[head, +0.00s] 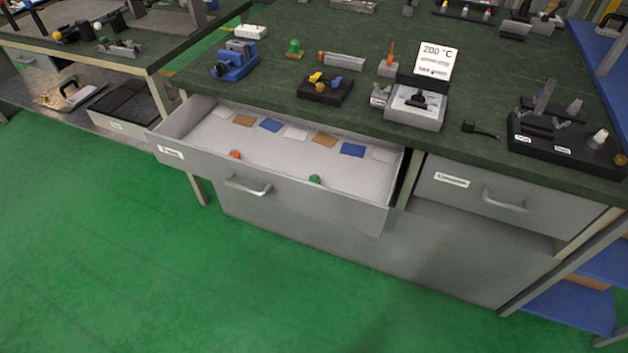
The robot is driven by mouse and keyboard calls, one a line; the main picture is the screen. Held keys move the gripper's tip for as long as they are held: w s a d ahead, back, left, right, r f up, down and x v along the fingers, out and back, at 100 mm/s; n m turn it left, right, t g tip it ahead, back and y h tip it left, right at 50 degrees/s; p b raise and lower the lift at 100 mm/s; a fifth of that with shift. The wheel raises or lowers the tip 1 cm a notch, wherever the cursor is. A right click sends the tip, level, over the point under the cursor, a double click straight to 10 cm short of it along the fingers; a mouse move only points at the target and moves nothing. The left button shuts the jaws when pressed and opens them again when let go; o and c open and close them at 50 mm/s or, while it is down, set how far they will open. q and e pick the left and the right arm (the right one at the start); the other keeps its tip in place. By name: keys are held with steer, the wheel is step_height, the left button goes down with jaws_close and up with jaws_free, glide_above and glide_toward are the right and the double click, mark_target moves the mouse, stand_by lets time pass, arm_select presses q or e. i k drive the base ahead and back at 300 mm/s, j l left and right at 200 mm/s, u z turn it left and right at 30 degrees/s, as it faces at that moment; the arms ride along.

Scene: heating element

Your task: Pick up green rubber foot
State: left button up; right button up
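A small green piece (315,180), which looks like the green rubber foot, lies in the open drawer (270,205) close to its front wall, right of the handle. Its exact shape is too small to tell. Another green object (294,47) sits on the bench top behind the drawer, on a small brownish base. Neither of my grippers shows in the head view.
The drawer also holds an orange-red piece (235,154) and a row of flat coloured cards. The dark green bench top (330,105) carries a blue vise (235,62) and a device with a "200 °C" sign (437,62). Green floor in front is clear.

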mark_target(315, 179)
steer(key=i+l, duration=0.1)
steer(key=l, duration=0.15)
steer(key=i+l, duration=0.15)
steer(key=l, duration=0.15)
steer(key=i+l, duration=0.1)
steer(key=l, duration=0.15)
steer(key=i+l+u, duration=0.1)
steer(key=l+u, duration=0.25)
steer(key=i+l+u, duration=0.1)
steer(key=l+u, duration=0.6)
